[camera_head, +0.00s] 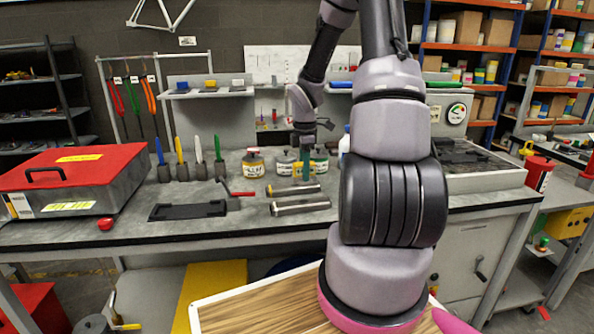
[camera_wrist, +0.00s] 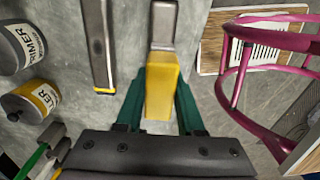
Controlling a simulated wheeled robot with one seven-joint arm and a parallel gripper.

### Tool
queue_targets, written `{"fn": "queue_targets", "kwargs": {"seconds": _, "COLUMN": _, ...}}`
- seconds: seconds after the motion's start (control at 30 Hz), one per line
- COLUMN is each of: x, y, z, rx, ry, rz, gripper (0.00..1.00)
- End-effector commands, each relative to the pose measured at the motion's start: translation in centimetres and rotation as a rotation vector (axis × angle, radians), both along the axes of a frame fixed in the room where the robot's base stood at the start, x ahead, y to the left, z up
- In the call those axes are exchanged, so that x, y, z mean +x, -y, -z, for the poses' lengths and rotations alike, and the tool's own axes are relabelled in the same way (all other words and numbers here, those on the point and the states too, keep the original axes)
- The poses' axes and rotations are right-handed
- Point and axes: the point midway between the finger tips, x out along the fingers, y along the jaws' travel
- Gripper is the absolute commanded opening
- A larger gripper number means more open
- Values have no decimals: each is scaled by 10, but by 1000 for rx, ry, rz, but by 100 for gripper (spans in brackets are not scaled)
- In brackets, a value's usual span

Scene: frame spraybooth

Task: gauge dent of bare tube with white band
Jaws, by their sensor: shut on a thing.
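My gripper (camera_wrist: 156,108), with green fingers, is shut on a yellow block (camera_wrist: 159,85) over the bench. A pale grey metal piece (camera_wrist: 163,22) shows beyond the block; I cannot tell whether it is joined to it or is a tube lying below. In the head view my gripper (camera_head: 305,172) hangs near two tubes. The back tube (camera_head: 293,190) has a yellow end; it also shows in the wrist view (camera_wrist: 97,40), beside the gripper and apart from it. The front tube (camera_head: 300,205) is bare grey metal. No white band is clear on either.
Paint cans (camera_head: 253,165) stand behind the tubes. A black tray (camera_head: 188,210) and a red-handled tool (camera_head: 238,192) lie to the left, near a red-lidded box (camera_head: 75,180). A pink frame (camera_wrist: 240,75) and wooden board (camera_wrist: 212,50) are at the right of the wrist view.

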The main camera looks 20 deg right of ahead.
Motion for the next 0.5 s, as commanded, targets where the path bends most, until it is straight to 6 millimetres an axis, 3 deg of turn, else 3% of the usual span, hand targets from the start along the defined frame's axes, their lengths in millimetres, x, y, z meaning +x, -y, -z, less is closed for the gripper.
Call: {"fn": "queue_targets", "kwargs": {"seconds": 0.5, "x": 0, "y": -1, "z": 39, "rx": 0, "ry": -2, "rz": -3, "gripper": 0}}
